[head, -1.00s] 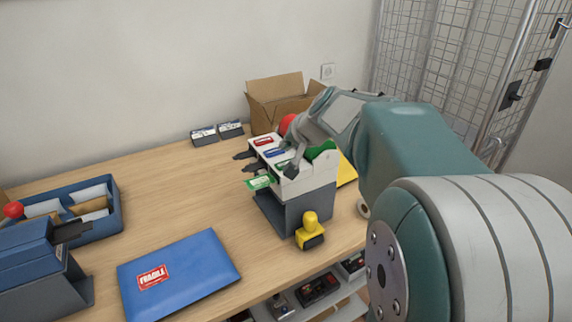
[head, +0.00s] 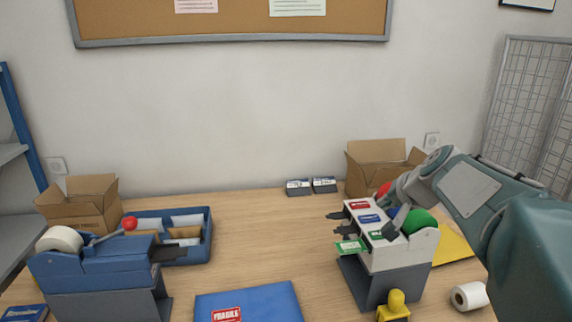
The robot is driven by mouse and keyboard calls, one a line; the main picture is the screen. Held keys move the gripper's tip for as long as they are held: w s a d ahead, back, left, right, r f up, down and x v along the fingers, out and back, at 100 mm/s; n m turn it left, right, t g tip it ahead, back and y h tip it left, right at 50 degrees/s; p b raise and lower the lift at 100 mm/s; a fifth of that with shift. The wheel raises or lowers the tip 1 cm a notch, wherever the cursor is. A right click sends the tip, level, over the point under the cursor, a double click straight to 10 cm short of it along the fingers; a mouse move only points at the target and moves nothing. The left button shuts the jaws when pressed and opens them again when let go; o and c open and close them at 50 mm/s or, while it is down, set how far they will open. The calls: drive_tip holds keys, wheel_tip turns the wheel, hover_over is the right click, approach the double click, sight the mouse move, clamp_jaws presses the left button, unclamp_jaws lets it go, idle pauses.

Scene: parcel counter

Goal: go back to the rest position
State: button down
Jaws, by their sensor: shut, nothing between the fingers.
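My gripper (head: 391,230) is at the right of the counter, over the front part of the white and grey label dispenser (head: 385,260). Its dark fingers are shut and empty and point down beside the dispenser's green marking. I cannot tell whether the fingertips touch the dispenser. A green label (head: 351,246) sticks out of the dispenser's left side. My arm reaches in from the right edge of the picture.
A red ball (head: 384,189) and a green ball (head: 419,221) are close to the gripper. An open carton (head: 375,178) stands behind. A yellow-handled stamp (head: 396,303) and a tape roll (head: 469,296) are in front. A blue parcel (head: 255,303) lies mid-counter; wood behind it is clear.

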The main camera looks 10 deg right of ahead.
drive_tip(key=s+a+f+n+g, duration=0.2)
drive_tip(key=s+a+f+n, duration=0.15)
drive_tip(key=s+a, duration=0.7)
drive_tip(key=s+a+f+n, duration=0.1)
drive_tip(key=s+f+n, duration=0.1)
drive_tip(key=s, duration=0.5)
drive_tip(key=s+a+f+n+g+h, duration=0.1)
drive_tip(key=s+a+f, duration=0.1)
drive_tip(key=s, duration=0.5)
drive_tip(key=shift+f+n, duration=0.35)
drive_tip(key=shift+f, duration=0.45)
drive_tip(key=shift+a, duration=0.15)
